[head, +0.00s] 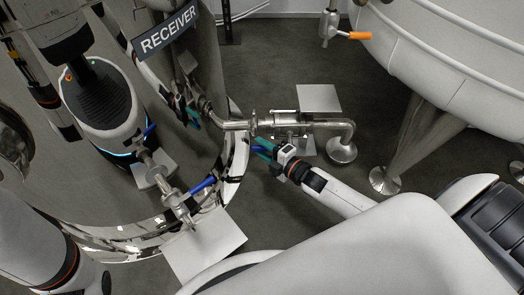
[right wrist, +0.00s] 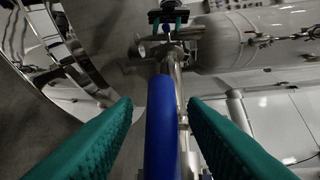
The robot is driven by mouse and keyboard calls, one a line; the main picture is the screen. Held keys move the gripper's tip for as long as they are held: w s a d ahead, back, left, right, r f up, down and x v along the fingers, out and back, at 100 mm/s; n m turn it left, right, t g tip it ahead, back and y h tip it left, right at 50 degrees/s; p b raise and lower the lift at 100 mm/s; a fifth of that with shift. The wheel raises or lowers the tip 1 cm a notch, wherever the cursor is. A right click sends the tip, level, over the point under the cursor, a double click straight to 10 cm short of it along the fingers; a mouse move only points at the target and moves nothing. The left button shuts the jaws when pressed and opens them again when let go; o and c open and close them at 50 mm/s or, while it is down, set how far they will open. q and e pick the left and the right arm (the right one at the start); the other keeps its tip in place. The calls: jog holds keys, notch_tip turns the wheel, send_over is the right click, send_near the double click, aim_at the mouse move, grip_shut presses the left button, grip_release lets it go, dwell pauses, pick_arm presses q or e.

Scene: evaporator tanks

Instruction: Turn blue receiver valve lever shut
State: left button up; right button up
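The blue lever (right wrist: 162,130) runs lengthwise between my right gripper's two teal fingers in the right wrist view, with a gap on each side. My right gripper (head: 260,149) is open around it, just below the valve and pipe (head: 290,125) that join the tank marked RECEIVER (head: 168,29) in the head view. There the lever is mostly hidden by the fingers. A second blue lever (head: 203,187) sits on a lower pipe of the same tank, left of my right gripper and apart from it. My left gripper is not clearly in view.
The pipe ends in a round foot (head: 342,152) on the right. A white tank (head: 465,50) on splayed legs stands at right, beside an orange-handled valve (head: 348,35). White plates (head: 205,243) lie beneath the piping. The shiny receiver wall mirrors arms and pipes. Grey floor is open behind.

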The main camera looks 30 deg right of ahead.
jog(key=shift+w+a, duration=0.1)
jog(key=shift+w, duration=0.15)
grip_shut()
